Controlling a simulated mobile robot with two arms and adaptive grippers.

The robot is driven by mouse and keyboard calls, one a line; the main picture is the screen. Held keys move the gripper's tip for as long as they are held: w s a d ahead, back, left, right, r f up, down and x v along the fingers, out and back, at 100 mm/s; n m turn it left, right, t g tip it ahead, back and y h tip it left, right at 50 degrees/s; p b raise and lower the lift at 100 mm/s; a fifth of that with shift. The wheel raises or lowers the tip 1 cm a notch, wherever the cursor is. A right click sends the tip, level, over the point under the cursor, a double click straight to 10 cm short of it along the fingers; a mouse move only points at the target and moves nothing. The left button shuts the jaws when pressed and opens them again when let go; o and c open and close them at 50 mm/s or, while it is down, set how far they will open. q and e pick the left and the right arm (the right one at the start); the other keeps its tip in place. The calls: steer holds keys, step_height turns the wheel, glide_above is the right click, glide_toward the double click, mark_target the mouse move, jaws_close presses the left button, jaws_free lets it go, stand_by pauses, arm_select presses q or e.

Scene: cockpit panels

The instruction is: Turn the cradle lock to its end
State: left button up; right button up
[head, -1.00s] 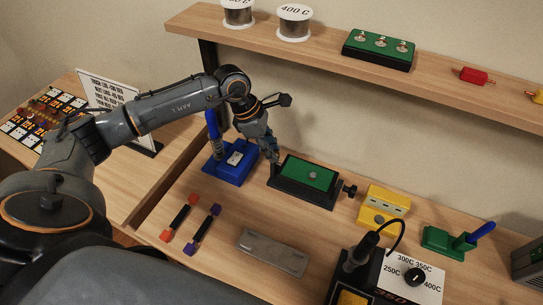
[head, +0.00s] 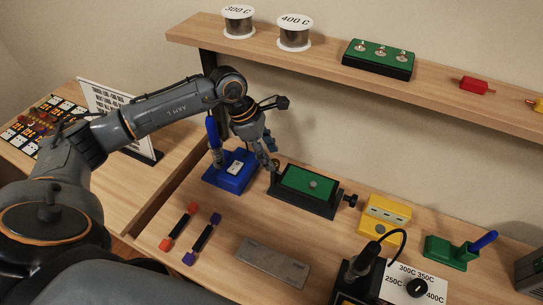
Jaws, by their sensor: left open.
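A black cradle (head: 322,209) holds a green board (head: 309,184) with a small grey round spot on it, on the bench. A black knob (head: 350,201), seemingly the cradle lock, sticks out from the cradle's right end. Its turn angle is too small to read. My left gripper (head: 272,166) points down by the cradle's far left corner, close to the blue stand. It is open, and nothing shows between its fingers. It is at the opposite end of the cradle from the knob. Whether it touches the cradle cannot be told. My right gripper is out of view.
A blue stand (head: 240,182) with an upright blue-handled tool is left of the cradle. A yellow block (head: 388,213) stands close right of the knob. A grey plate (head: 273,262) and two dark bars with coloured ends lie in front. A shelf (head: 330,69) runs above.

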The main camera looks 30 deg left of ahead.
arm_select(q)
steer(key=s+a, duration=0.1)
steer(key=a, duration=0.3)
steer(key=s+a, duration=0.2)
steer(key=a, duration=0.1)
steer(key=s+a+r, duration=0.1)
steer(key=a, duration=0.3)
steer(key=shift+s+a, duration=0.3)
steer(key=shift+s, duration=0.05)
